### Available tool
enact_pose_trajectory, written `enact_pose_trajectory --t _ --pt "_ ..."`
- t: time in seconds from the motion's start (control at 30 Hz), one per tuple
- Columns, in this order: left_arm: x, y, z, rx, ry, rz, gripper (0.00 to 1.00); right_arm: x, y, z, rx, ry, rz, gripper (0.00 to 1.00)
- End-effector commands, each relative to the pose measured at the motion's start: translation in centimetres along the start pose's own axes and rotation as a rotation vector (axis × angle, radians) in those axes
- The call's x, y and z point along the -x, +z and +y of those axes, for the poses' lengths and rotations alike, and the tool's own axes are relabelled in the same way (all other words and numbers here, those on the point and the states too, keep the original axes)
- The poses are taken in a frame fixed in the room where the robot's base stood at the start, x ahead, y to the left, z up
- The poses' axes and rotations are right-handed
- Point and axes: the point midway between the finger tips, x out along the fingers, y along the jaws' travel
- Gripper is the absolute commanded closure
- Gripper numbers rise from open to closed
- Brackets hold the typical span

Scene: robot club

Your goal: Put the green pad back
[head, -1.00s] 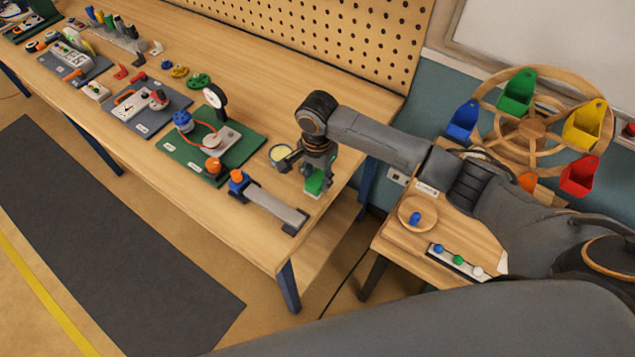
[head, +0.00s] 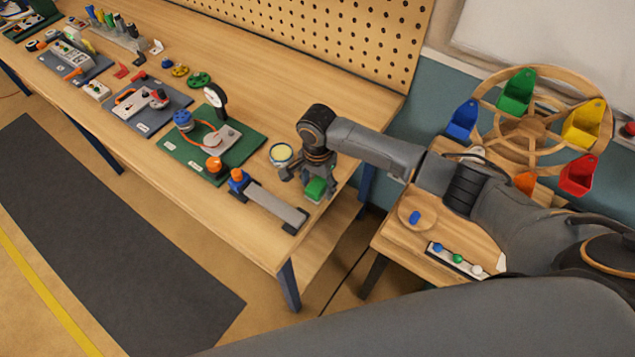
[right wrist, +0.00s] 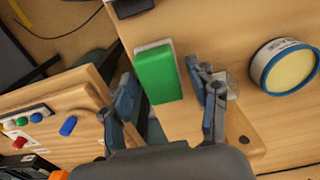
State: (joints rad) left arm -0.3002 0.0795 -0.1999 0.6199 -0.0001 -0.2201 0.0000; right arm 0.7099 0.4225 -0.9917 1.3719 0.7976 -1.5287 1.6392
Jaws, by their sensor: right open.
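The green pad (head: 316,187) is a small green block with a pale edge, near the right end of the long wooden bench. In the right wrist view the green pad (right wrist: 156,75) lies just ahead of the fingers, roughly between them. My right gripper (head: 311,183) is open and points down over it. In the right wrist view the fingers of my right gripper (right wrist: 167,80) stand apart on either side of the pad, with gaps. I cannot tell how high the fingertips are above the bench. My left gripper is not in view.
A round blue-rimmed tin with a pale yellow top (head: 281,153) stands close left of the gripper. A grey strip with a blue and orange end (head: 268,203) lies in front. A green board with devices (head: 212,146) is further left. A side table (head: 440,240) stands right.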

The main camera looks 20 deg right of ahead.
Motion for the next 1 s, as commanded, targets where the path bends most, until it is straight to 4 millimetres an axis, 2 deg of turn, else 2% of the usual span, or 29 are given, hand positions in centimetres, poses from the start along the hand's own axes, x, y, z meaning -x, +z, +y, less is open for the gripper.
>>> enact_pose_trajectory --t 0.13,0.23,0.5,0.7,0.83,1.0 --pt "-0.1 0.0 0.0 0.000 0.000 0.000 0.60 0.6 -0.1 0.0 0.000 -0.001 0.001 0.41" --pt "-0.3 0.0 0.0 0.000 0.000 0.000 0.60 1.9 -0.1 -0.1 0.000 -0.003 0.001 0.41" --pt "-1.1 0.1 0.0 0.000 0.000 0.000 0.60 7.7 -0.1 -0.2 0.001 -0.005 0.001 0.41" --pt "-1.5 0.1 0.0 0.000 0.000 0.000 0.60 11.0 0.0 -0.1 0.000 -0.003 0.000 0.41" --pt "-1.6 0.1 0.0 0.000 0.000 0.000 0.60 12.0 0.0 -0.1 0.000 -0.001 0.000 0.41" --pt "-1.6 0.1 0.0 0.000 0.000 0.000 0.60 12.4 0.0 0.0 0.000 0.000 0.000 0.41"
